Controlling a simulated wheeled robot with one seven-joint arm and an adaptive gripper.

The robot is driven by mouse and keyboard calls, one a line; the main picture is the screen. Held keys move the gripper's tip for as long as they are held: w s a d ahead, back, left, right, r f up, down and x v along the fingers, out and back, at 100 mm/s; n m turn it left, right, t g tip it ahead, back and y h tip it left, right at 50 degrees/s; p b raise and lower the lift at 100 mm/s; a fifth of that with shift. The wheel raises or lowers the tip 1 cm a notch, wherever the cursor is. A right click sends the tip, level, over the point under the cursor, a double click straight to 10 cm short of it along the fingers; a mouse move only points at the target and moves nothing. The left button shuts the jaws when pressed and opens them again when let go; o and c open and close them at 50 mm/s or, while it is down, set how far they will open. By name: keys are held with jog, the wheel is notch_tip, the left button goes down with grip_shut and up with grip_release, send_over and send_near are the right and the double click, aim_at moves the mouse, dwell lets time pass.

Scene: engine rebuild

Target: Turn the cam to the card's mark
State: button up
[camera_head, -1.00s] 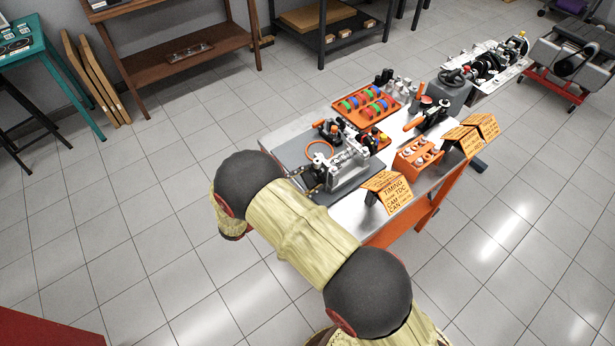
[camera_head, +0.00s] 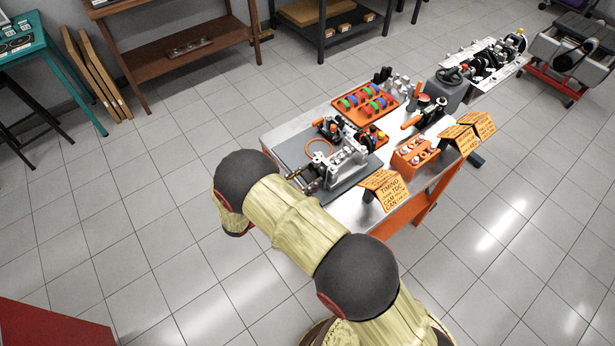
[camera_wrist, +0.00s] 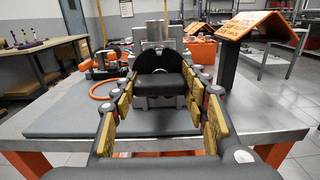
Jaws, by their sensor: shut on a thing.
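A grey metal engine block (camera_head: 345,165) stands on a grey mat (camera_head: 292,148) on the bench. In the wrist view, a dark rounded part (camera_wrist: 160,84), seemingly the cam's end, lies between the fingers of my gripper (camera_wrist: 160,92). The orange timing card (camera_head: 385,187) stands at the bench's near edge, with dark lettering about crank and cam. It also shows in the wrist view (camera_wrist: 256,22), to the right of my gripper, apart from it.
An orange tray (camera_head: 366,102) with coloured rings lies behind the block. An orange holder (camera_head: 415,154) and more orange cards (camera_head: 467,134) stand to the right. An orange ring (camera_head: 319,148) lies on the mat. Bare bench top (camera_wrist: 258,122) lies right of my gripper.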

jog(key=shift+w+r, duration=0.1)
jog(key=shift+r, duration=0.05)
jog(key=o, duration=1.2)
jog(key=shift+d, duration=0.1)
jog(key=v, duration=1.2)
